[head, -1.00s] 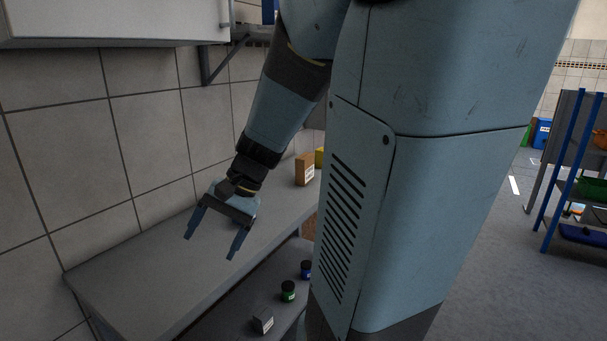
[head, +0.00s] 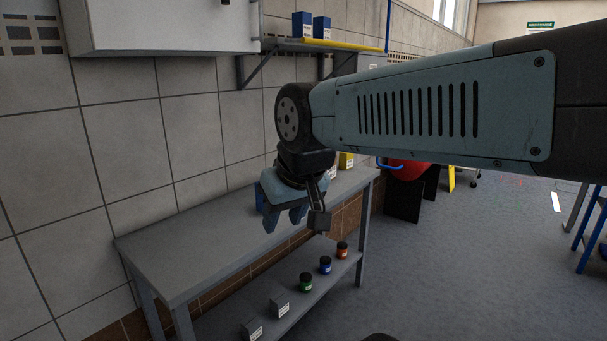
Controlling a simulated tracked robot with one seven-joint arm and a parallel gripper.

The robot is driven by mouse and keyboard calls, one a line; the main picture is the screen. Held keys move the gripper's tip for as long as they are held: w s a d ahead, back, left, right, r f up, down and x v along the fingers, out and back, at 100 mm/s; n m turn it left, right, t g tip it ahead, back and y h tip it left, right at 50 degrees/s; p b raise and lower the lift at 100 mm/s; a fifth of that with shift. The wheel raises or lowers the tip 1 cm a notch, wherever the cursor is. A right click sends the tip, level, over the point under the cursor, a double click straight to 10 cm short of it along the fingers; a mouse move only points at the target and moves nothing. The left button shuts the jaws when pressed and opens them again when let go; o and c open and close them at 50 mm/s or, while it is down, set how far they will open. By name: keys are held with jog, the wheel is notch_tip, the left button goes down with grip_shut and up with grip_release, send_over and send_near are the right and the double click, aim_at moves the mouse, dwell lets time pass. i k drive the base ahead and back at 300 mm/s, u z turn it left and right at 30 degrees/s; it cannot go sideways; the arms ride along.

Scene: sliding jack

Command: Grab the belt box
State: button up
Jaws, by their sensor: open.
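My gripper (head: 285,219) is open, its fingers pointing down over the grey workbench (head: 205,250). Nothing shows between the fingers. No label can be read, so I cannot tell which box is the belt box. A yellow box (head: 346,160) stands at the bench's far end, partly behind my arm. A sliver of another box (head: 333,172) with a pale label shows beside it, mostly hidden by my wrist. A dark blue patch (head: 260,198) shows at the gripper's left; I cannot tell whether it is a box behind it.
The lower shelf holds grey boxes (head: 279,305) and green (head: 305,283), blue (head: 325,265) and orange (head: 342,250) jars. Two blue boxes (head: 312,26) stand on a wall shelf. A white cabinet (head: 165,25) hangs above the bench. The bench's near part is clear.

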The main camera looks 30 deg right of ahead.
aim_at(332, 173)
jog(key=u, duration=0.3)
jog(key=k, duration=0.1)
jog(key=z, duration=1.15)
jog(key=i, duration=0.9)
jog(key=z, duration=0.85)
jog(key=i, duration=1.25)
jog(key=u, duration=0.1)
